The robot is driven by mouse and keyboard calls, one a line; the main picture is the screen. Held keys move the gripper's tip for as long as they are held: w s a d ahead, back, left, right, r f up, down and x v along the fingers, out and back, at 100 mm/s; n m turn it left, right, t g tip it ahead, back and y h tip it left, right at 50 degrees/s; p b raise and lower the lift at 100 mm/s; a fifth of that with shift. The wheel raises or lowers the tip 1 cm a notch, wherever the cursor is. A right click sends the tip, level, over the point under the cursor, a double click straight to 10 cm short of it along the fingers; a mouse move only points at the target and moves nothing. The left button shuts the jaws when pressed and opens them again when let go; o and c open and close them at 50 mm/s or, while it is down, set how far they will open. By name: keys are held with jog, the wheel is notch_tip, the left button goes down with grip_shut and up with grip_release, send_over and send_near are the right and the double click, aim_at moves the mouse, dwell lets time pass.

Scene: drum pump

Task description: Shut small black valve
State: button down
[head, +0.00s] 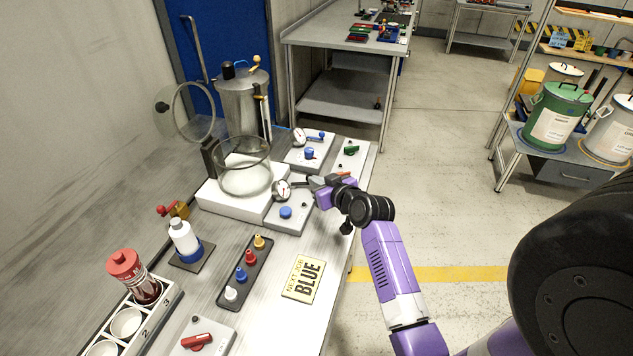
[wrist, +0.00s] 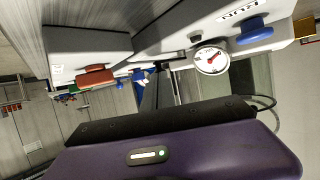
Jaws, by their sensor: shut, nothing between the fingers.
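My gripper (head: 310,183) reaches in from the right over the white panel (head: 278,221) that carries a round gauge (head: 281,190) and a blue knob (head: 286,212). It is shut and empty, with its tip close to the right of the gauge. In the wrist view the dark fingers (wrist: 163,78) point toward the panels, left of the gauge (wrist: 211,58). A small black piece (head: 304,205) sits on the panel just below the gripper. I cannot tell for sure that it is the valve or how it is turned. The gripper partly hides this corner.
A glass jar (head: 244,169) stands on a white block left of the gauge. Behind are panels with another gauge (head: 299,137) and a green handle (head: 351,150).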

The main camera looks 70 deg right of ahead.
jog(key=shift+d+f+n+t+y+b, duration=0.1)
jog(key=shift+d+n+t+y+b, duration=0.45)
jog(key=shift+b, duration=0.65)
jog(key=d+n+y+b, duration=0.1)
jog(key=y+b, duration=0.1)
jog(key=b, duration=0.1)
jog(key=shift+w+f+n+t, duration=0.1)
jog(key=shift+n+t, duration=0.15)
jog(key=shift+n, duration=0.1)
jog(key=d+n+y+b, duration=0.1)
jog(key=y+b, duration=0.1)
jog(key=w+d+n+t+y+b, duration=0.1)
jog(key=n+y+b, duration=0.1)
jog(key=shift+d+n, duration=0.1)
jog(key=shift+n, duration=0.2)
jog(key=w+d+b, duration=0.1)
jog(key=d+b, duration=0.1)
jog(key=shift+w+b, duration=0.4)
jog(key=shift+r, duration=0.25)
jog(key=shift+a, duration=0.25)
jog(key=shift+a+p, duration=0.4)
jog(key=shift+a, duration=0.25)
